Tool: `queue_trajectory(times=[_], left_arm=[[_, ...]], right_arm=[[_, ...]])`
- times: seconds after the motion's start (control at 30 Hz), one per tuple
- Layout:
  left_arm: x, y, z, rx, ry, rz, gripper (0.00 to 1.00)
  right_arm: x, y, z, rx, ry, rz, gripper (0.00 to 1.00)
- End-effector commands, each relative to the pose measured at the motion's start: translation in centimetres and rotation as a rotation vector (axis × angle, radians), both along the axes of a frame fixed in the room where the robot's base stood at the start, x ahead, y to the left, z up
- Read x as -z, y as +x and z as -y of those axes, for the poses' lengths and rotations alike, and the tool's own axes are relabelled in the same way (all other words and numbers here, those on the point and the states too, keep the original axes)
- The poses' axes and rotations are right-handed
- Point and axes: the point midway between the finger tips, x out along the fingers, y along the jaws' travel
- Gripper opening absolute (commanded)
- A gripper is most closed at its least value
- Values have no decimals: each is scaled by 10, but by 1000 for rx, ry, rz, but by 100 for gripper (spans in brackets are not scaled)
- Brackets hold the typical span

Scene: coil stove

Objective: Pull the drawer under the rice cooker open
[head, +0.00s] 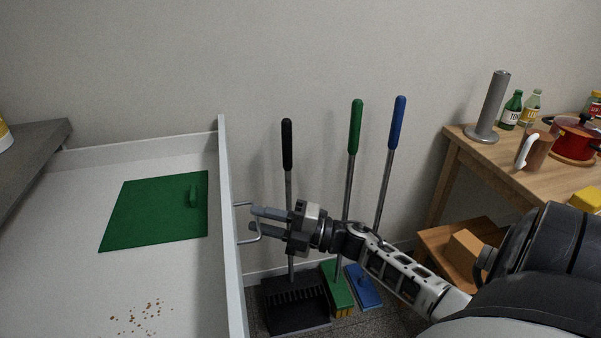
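A wide white drawer (232,270) stands far out from under a grey counter (35,150) on the left, and its inside shows. A thin metal handle (259,233) is on the outer face of its front panel. My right gripper (253,219) is at this handle, its fingers pointing left towards the panel. The two fingers look apart, with a gap between them; whether they touch the handle is unclear. No rice cooker can be made out. My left gripper is not in view.
A green mat (150,220) with a small green item and brown crumbs (140,318) lie in the drawer. Brooms and a dustpan (295,305) lean at the wall behind my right arm. A wooden table (478,148) with bottles and a red pot (572,140) stands right.

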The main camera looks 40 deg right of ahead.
Motion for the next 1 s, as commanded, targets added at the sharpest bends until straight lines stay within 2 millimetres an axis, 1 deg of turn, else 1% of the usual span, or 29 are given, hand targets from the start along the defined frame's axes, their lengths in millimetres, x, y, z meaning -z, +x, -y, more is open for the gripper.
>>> queue_trajectory(times=[0.2,0.4,0.53,0.7,1.0], left_arm=[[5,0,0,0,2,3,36],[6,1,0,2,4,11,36],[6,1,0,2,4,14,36],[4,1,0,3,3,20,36],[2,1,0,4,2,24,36]], right_arm=[[11,-39,30,1,-4,-5,28],[18,-77,59,0,-4,-3,28],[21,-96,73,0,-3,-2,28],[24,-110,84,0,-1,0,28],[24,-114,87,-1,-2,1,28]])
